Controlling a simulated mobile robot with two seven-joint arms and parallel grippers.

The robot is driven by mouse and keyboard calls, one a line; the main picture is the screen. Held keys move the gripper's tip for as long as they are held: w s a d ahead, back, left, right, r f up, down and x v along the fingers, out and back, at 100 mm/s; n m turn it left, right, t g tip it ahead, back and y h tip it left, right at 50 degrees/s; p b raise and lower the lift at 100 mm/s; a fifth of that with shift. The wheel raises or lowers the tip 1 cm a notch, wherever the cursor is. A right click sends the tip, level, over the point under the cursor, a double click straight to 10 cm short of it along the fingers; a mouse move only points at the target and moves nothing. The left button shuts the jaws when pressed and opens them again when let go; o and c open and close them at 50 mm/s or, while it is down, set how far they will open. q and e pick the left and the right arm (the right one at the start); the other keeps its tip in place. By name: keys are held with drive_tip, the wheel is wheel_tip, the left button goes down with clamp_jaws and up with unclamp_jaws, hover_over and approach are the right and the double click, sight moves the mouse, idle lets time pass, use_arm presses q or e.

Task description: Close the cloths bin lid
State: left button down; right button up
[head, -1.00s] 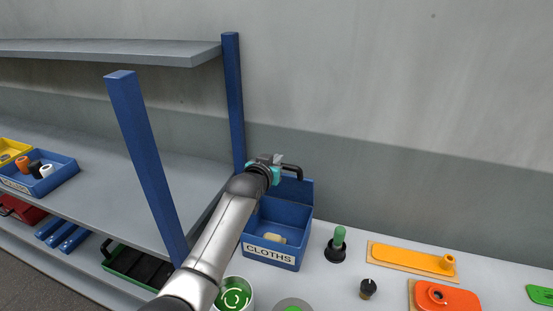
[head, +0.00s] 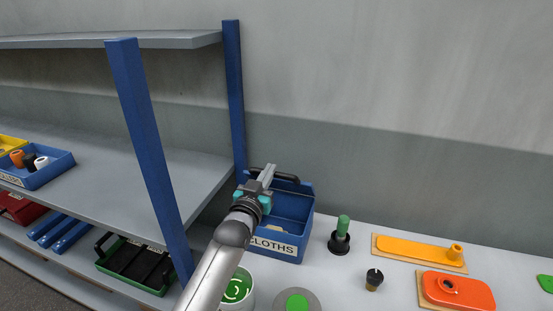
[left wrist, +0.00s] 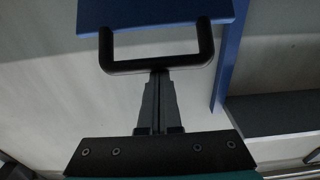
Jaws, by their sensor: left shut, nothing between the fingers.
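The blue cloths bin (head: 285,247) stands on the bench with its CLOTHS label facing me. Its blue lid (head: 303,188) is open, standing up at the back, with a black handle (head: 287,177) at its top edge. My left gripper (head: 267,172) is shut and empty, above the bin's left side near the handle. In the left wrist view the closed fingertips (left wrist: 159,74) meet the middle of the handle bar (left wrist: 120,67), with the blue lid (left wrist: 155,13) beyond; I cannot tell whether they touch. My arm hides part of the bin. My right gripper is not in view.
A blue shelf post (head: 235,95) stands close behind and left of the bin; another post (head: 145,140) is nearer. Orange parts (head: 420,248) lie farther right.

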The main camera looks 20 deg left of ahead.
use_arm(q)
drive_tip(key=s+f+t+b, duration=0.2)
drive_tip(key=s+f+b, duration=0.3)
drive_tip(key=f, duration=0.4)
drive_tip(key=shift+s+b, duration=0.35)
drive_tip(key=shift+s, duration=0.25)
drive_tip(key=shift+a, duration=0.1)
